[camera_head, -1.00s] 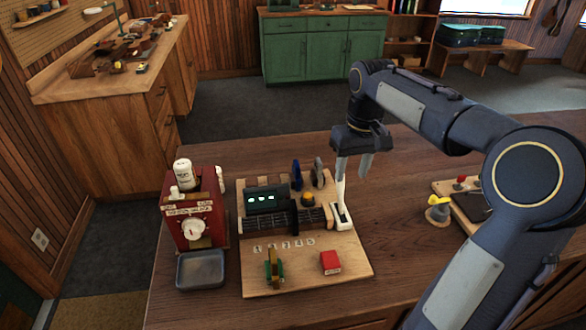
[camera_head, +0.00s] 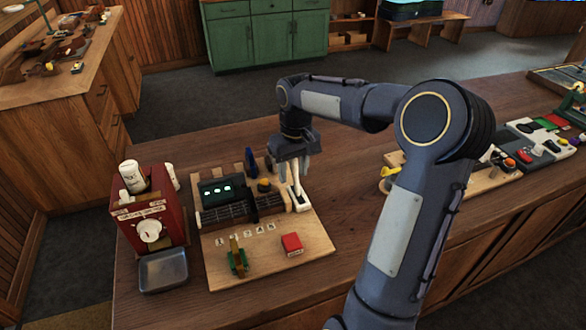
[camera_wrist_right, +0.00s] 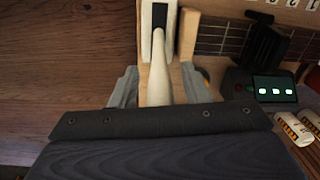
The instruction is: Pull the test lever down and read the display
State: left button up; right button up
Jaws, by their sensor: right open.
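The test lever (camera_head: 295,184) is a pale stick rising from a slotted white base at the right edge of a wooden test board (camera_head: 222,277). The display (camera_head: 221,191) is a dark box with a few small lit blocks, too small to read; it also shows at the right in the right wrist view (camera_wrist_right: 274,88). My right gripper (camera_head: 292,172) is open at the lever's upper part. In the right wrist view the lever (camera_wrist_right: 161,82) stands between its two fingers, with gaps visible. My left gripper is out of view.
A red box with a dial (camera_head: 149,222) and a grey tray (camera_head: 163,271) stand left of the board. A red block (camera_head: 292,244) and a green-and-brown piece (camera_head: 237,258) sit on its front. More boards with parts (camera_head: 495,160) lie at right. Counter between is bare.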

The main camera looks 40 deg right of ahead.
jog(key=shift+c, duration=0.2)
grip_shut()
